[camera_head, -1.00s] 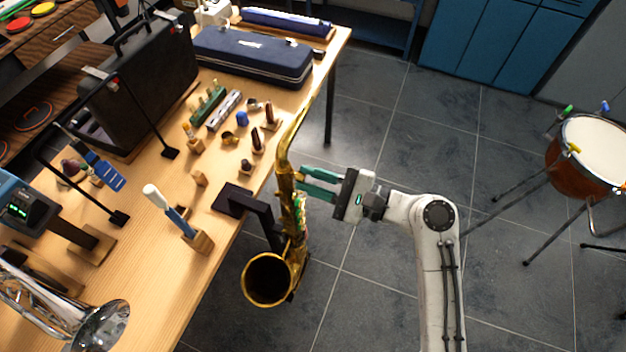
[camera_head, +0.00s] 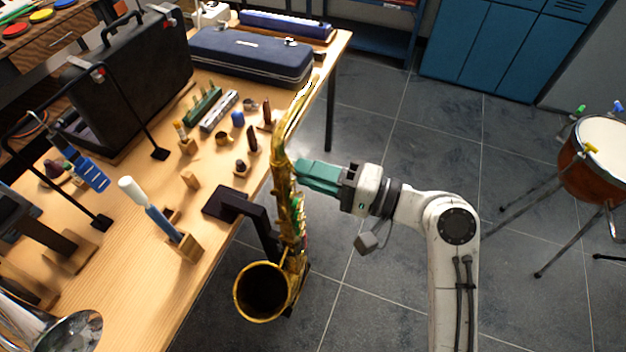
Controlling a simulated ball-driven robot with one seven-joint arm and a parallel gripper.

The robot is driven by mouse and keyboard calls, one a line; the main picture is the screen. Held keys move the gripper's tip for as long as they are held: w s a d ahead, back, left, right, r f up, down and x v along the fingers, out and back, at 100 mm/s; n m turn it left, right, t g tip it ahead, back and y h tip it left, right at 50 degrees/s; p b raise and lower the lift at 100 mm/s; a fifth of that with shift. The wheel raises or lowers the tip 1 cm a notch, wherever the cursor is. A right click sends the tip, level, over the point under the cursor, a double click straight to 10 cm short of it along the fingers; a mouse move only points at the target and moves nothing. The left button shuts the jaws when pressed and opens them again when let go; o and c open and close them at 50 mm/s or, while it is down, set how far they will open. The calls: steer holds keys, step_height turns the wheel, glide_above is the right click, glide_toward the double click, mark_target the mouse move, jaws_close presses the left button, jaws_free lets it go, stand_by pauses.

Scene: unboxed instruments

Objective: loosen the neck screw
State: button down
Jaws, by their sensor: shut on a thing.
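A brass saxophone (camera_head: 292,225) hangs upright at the table's right edge, its bell (camera_head: 263,291) low and its curved neck (camera_head: 297,108) rising at the top. A black stand (camera_head: 264,228) fixed to the table reaches over the edge to its body. My gripper (camera_head: 299,174) comes in from the right with green fingers. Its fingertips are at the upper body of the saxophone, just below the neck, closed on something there. The neck screw is too small to make out and lies hidden by the fingers.
The wooden table (camera_head: 150,310) holds a blue case (camera_head: 252,58), a black case (camera_head: 130,85), a white-handled tool (camera_head: 150,208) in a wooden block and several small mouthpieces. A drum (camera_head: 598,155) stands far right. The floor between is clear.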

steer(key=n+b, duration=0.7)
steer(key=shift+f, duration=0.2)
steer(key=shift+n, duration=0.3)
steer(key=c, duration=1)
jaws_free()
steer(key=shift+r, duration=0.15)
steer(key=b+v, duration=0.1)
steer(key=v, duration=0.9)
steer(key=shift+d, duration=0.4)
steer(key=shift+s, duration=0.15)
